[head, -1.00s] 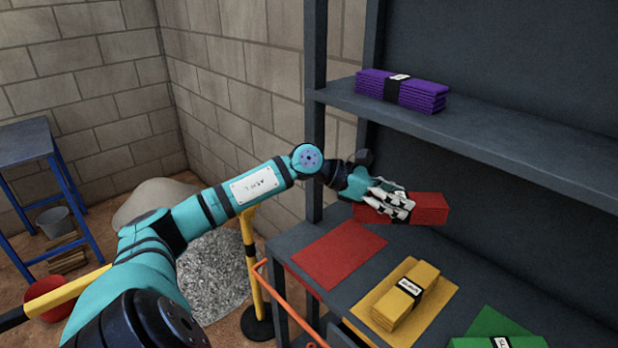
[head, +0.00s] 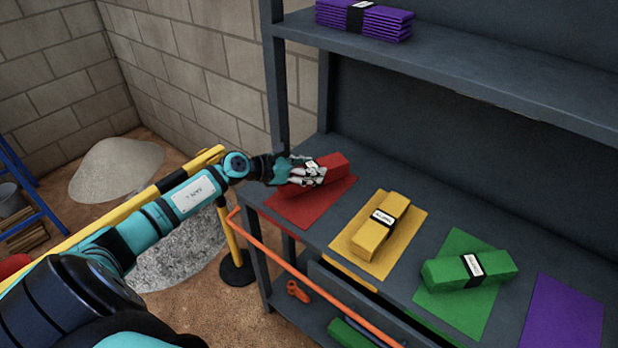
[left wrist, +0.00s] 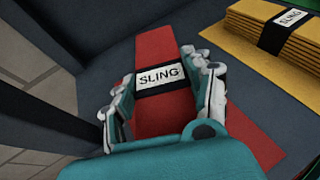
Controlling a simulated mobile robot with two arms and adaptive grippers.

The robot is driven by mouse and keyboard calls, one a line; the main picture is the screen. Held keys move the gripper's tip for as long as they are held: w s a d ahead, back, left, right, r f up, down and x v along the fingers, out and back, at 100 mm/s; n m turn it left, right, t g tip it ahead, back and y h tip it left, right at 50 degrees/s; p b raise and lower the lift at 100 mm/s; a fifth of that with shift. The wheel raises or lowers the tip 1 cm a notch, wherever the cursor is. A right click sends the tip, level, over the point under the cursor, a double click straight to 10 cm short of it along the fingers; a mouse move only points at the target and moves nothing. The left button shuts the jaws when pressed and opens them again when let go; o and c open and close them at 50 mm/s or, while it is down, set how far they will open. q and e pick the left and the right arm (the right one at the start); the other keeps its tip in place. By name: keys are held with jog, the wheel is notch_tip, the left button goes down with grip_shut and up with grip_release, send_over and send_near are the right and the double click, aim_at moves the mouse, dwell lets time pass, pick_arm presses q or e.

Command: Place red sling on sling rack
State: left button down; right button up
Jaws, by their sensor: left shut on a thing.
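The red sling (head: 333,166) is a folded bundle with a black band and a white label. My left gripper (head: 308,172) is shut on it around its middle. In the left wrist view the fingers (left wrist: 165,92) are on both sides of the label of the sling (left wrist: 155,52). The sling is over or on the red mat (head: 308,205) at the left end of the rack's shelf (head: 322,244); I cannot tell whether it touches. My right gripper is not in view.
A yellow sling (head: 374,226) and a green sling (head: 469,270) lie on matching mats to the right. A purple mat (head: 563,315) is bare. A purple sling (head: 365,20) lies on the upper shelf. An orange rail (head: 300,275) runs along the front.

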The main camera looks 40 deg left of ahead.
pick_arm(q)
jog(key=shift+f, duration=1.5)
jog(key=shift+f, duration=0.1)
jog(key=c, duration=0.5)
grip_release()
jog(key=shift+f, duration=0.1)
jog(key=shift+c, duration=0.2)
jog(key=shift+r, duration=0.3)
jog(key=v, duration=0.7)
jog(key=b+v, duration=0.1)
jog(key=v, duration=0.2)
jog(key=shift+s+a+f, duration=0.1)
jog(key=shift+s+a, duration=0.1)
jog(key=shift+s, duration=0.25)
jog(key=shift+s+a+r, duration=0.25)
jog(key=shift+s+r, duration=0.1)
jog(key=shift+s, duration=0.05)
